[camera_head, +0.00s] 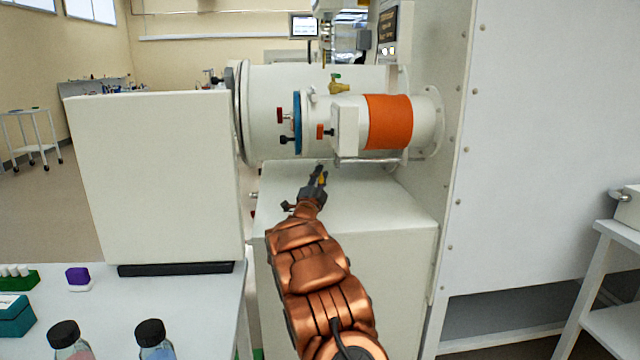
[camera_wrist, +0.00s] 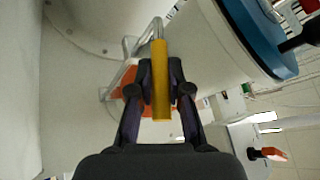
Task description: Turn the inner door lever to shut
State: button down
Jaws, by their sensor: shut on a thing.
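A lever with a yellow grip (camera_wrist: 160,85) and a grey metal rod shows in the wrist view. My gripper (camera_wrist: 160,88) is shut on the yellow grip, one dark finger on each side. The rod runs from the grip toward the top of the picture, near a pale round flange. In the head view, my gripper (camera_head: 318,176) is just below the small white airlock cylinder (camera_head: 425,118), and a bit of the yellow grip (camera_head: 323,181) shows at its fingers. The lever's pivot is not clear in either view.
The small cylinder has a blue ring (camera_head: 297,122) and an orange band (camera_head: 388,121). Red-ended handles (camera_head: 281,115) stick out near it. A large white cylinder (camera_head: 275,80) lies behind. A white panel (camera_head: 150,180) stands at left, above a table with capped bottles (camera_head: 154,338).

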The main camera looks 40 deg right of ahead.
jog(key=shift+w+d+f+m+h+b, duration=0.1)
jog(key=shift+d+f+m+h+b, duration=0.1)
jog(key=shift+f+m+h+b, duration=0.5)
jog(key=shift+b, duration=0.3)
jog(key=c, duration=1.1)
grip_release()
jog(key=shift+r, duration=0.1)
